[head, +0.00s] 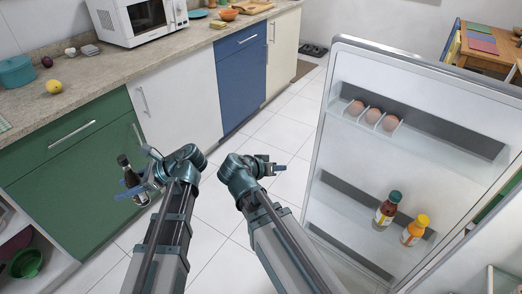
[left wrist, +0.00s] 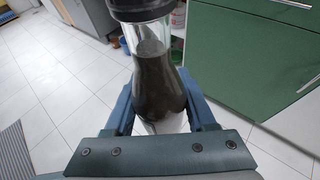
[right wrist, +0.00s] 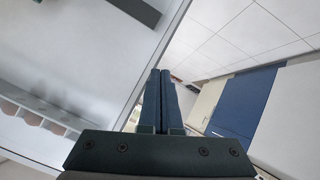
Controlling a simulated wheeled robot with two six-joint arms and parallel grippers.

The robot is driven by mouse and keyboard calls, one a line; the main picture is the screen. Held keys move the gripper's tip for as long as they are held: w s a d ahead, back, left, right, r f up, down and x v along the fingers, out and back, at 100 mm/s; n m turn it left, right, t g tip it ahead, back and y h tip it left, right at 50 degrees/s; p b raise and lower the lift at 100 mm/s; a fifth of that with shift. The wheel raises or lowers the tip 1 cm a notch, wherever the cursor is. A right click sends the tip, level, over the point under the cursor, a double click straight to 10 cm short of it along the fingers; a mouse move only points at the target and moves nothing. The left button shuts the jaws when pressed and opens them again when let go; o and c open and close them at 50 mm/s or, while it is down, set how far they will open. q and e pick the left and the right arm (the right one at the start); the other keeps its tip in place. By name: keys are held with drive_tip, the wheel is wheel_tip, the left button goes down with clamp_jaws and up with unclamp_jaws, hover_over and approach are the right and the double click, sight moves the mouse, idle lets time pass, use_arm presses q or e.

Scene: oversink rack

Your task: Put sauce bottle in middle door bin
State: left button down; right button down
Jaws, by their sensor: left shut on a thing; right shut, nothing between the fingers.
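The dark sauce bottle (head: 130,178) with a black cap is held by my left gripper (head: 141,187), in front of the green cabinet. In the left wrist view the bottle (left wrist: 158,85) stands between the two blue fingers, dark sauce inside clear glass. My right gripper (head: 277,169) is shut and empty, left of the open fridge door. In the right wrist view its fingers (right wrist: 160,100) are together. The fridge door (head: 318,150) has an upper bin with several eggs (head: 374,115), and a middle bin (head: 350,195) holding two bottles at its right part.
A red-brown bottle with a green cap (head: 387,209) and an orange bottle with a yellow cap (head: 415,230) stand in the middle bin. Its left part is free. The counter (head: 110,80) with a microwave (head: 140,18) runs along the left. Tiled floor lies between.

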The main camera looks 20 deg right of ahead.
sight(317, 132)
drive_tip(key=w+d+f+m+t+h+b, duration=0.2)
drive_tip(key=w+d+m+t+h+b, duration=0.2)
drive_tip(key=b, duration=0.9)
drive_tip(key=w+d+m+h, duration=0.1)
drive_tip(key=w+d, duration=0.1)
drive_tip(key=d, duration=0.1)
drive_tip(key=shift+w+f, duration=0.2)
drive_tip(key=x, duration=1.4)
drive_tip(key=shift+r, duration=0.35)
